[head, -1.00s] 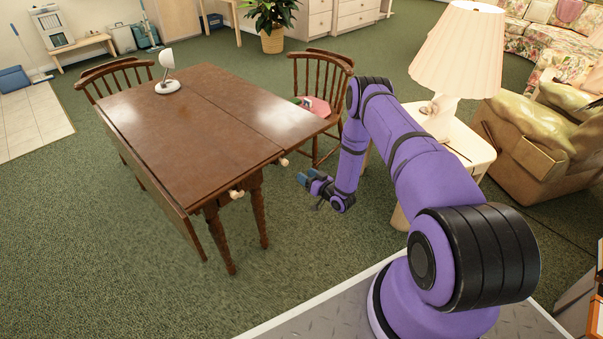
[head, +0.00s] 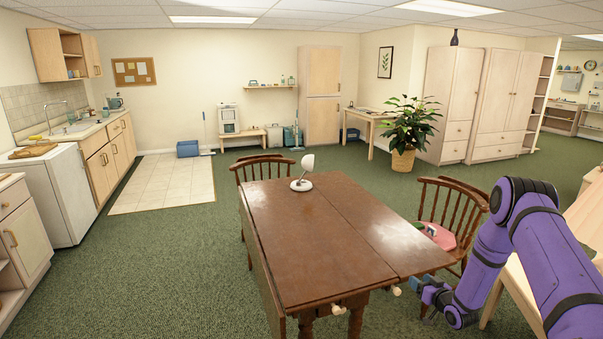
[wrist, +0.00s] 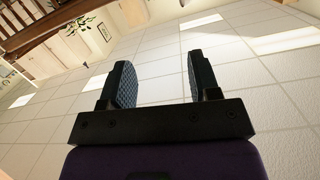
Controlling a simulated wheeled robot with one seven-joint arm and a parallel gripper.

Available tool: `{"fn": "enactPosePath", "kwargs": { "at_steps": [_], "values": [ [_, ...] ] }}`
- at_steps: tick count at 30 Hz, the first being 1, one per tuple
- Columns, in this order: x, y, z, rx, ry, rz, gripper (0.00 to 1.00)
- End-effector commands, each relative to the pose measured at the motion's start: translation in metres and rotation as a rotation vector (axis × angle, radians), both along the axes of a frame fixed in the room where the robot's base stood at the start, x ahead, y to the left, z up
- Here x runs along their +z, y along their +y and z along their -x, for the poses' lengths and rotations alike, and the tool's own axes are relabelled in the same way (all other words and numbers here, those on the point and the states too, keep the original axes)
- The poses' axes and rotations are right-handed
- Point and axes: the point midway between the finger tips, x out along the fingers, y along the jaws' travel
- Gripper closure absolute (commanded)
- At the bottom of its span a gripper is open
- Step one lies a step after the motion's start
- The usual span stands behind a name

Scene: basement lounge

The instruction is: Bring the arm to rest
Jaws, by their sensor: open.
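My purple arm shows at the right of the head view, bent at its elbow and hanging down toward my gripper (head: 424,290). The wrist view looks up past the fingers at the ceiling tiles, with part of the room tilted at the top left.
A small white lamp (head: 302,180) stands on the table. A wooden chair (head: 447,215) with a red seat is beside the table, close to my arm. A pale surface (head: 585,222) is behind my arm at right. Green carpet (head: 170,270) lies open left of the table.

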Motion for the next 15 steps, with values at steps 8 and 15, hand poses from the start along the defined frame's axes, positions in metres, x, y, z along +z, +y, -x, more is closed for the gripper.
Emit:
{"fn": "enactPosePath", "kwargs": {
  "at_steps": [8,15],
  "values": [
    [0.105,0.000,-0.029,-0.039,0.097,0.129,0.44],
    [0.190,0.005,-0.030,-0.084,0.186,0.215,0.44]
  ]
}}
